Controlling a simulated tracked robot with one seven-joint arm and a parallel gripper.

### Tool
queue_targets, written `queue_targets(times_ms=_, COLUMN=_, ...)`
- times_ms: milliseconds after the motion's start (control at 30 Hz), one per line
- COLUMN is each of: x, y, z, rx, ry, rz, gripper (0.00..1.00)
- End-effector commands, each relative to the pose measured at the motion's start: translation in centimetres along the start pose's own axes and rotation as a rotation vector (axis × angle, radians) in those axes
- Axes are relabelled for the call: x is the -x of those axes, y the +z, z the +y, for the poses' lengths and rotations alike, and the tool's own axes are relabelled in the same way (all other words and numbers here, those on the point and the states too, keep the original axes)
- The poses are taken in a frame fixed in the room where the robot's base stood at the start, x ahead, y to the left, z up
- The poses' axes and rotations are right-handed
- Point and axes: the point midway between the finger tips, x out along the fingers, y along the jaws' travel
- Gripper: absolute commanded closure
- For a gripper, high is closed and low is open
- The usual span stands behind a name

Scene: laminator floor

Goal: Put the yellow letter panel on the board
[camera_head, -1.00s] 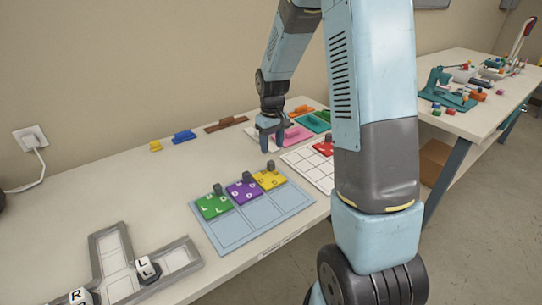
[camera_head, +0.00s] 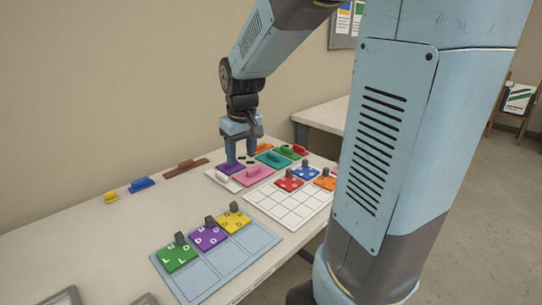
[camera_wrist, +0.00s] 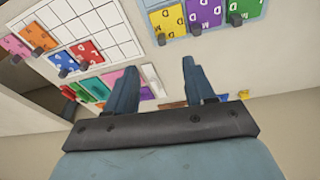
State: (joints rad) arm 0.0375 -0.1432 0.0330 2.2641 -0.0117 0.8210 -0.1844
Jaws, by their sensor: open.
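The yellow letter panel (camera_head: 234,221) has a dark grip knob and lies in the back right cell of the light blue board (camera_head: 238,262). Purple (camera_head: 208,237) and green (camera_head: 177,256) letter panels lie beside it in the same row. The front row cells are bare. My gripper (camera_head: 242,160) is open and empty, over the coloured handled plates farther along the table, apart from the board. Both fingers also show in the wrist view (camera_wrist: 160,86).
A white grid board (camera_head: 285,207) with red, blue and orange panels lies between the plates and the blue board. Pink (camera_head: 254,175) and other coloured handled plates are under and around my gripper. Brown, blue and yellow handled pieces lie along the wall. The table's left part is mostly bare.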

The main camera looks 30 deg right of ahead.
Motion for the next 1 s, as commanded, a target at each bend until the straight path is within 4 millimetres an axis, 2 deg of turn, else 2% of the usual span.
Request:
queue_targets(times_ms=33, x=1.3, y=1.0, z=-0.2, rx=-0.011, ry=0.005, rz=0.023, gripper=0.46)
queue_targets(times_ms=200, x=4.5, y=4.2, z=-0.8, rx=-0.051, ry=0.015, rz=0.086, gripper=0.46)
queue_targets(times_ms=500, x=8.7, y=10.3, z=-1.9, rx=-0.123, ry=0.021, rz=0.196, gripper=0.46)
queue_targets(times_ms=733, x=10.3, y=14.3, z=-2.6, rx=-0.17, ry=0.017, rz=0.265, gripper=0.46)
queue_targets(times_ms=1000, x=10.7, y=15.9, z=-3.2, rx=-0.19, ry=0.013, rz=0.293, gripper=0.46)
